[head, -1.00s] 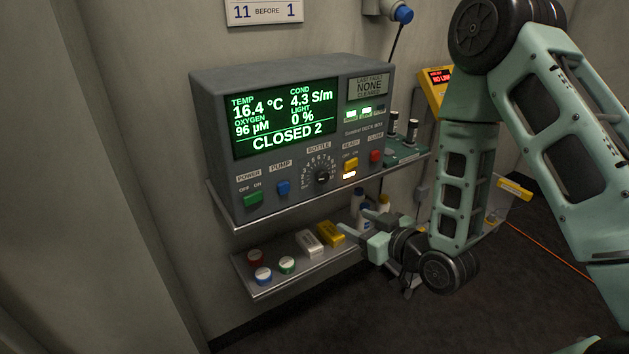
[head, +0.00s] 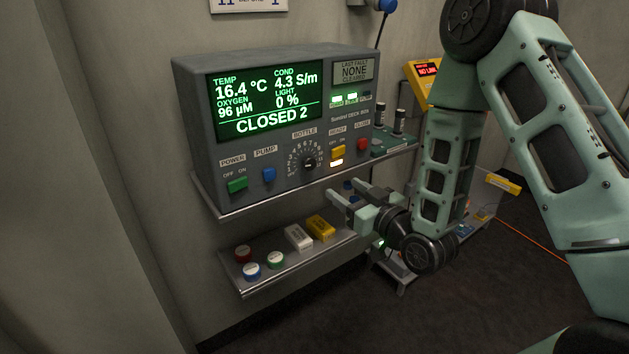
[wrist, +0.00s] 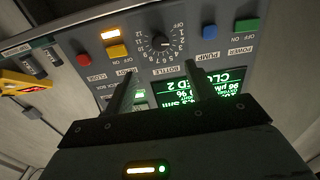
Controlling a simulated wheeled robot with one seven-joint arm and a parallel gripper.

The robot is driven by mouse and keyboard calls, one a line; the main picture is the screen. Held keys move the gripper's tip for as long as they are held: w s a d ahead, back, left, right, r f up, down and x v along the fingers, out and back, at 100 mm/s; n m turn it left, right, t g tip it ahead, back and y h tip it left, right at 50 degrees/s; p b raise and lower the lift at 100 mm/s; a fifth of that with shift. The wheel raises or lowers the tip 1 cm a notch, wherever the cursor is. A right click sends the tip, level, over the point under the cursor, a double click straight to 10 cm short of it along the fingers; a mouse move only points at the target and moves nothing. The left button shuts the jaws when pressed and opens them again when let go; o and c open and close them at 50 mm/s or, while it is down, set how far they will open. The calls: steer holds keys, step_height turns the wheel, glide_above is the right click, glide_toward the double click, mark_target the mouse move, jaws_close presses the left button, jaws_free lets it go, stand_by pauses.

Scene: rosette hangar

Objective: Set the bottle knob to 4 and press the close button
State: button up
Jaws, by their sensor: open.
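The grey console (head: 190,110) stands on a wall shelf. Its screen (head: 265,100) reads CLOSED 2. The black bottle knob (head: 308,163) sits low on the panel inside a numbered dial; its exact pointer setting is too small to tell. The red close button (head: 363,144) is to its right. My gripper (head: 343,194) is open and empty, below and right of the knob, apart from the panel. In the wrist view the panel appears upside down, with the knob (wrist: 160,43) beyond and between the fingers and the red button (wrist: 83,60) at left.
A yellow ready switch (head: 338,152) lies between knob and close button; blue pump (head: 269,174) and green power (head: 237,185) switches are left. The console shelf edge (head: 290,188) is near my fingers. A lower shelf (head: 262,283) holds coloured caps and two blocks.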

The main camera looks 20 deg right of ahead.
mark_target(311, 165)
steer(key=shift+w+a+f+b, duration=0.25)
steer(key=shift+w+b, duration=0.25)
steer(key=shift+b, duration=1.65)
steer(key=p+x, duration=0.1)
steer(key=x, duration=0.2)
steer(key=p+x, duration=0.1)
steer(key=x, duration=0.3)
steer(key=p+x, duration=0.1)
steer(key=x, duration=0.2)
steer(key=shift+w+r, duration=0.25)
steer(key=shift+r, duration=0.05)
steer(key=shift+w+a, duration=0.2)
steer(key=shift+w, duration=0.35)
steer(key=c, duration=1)
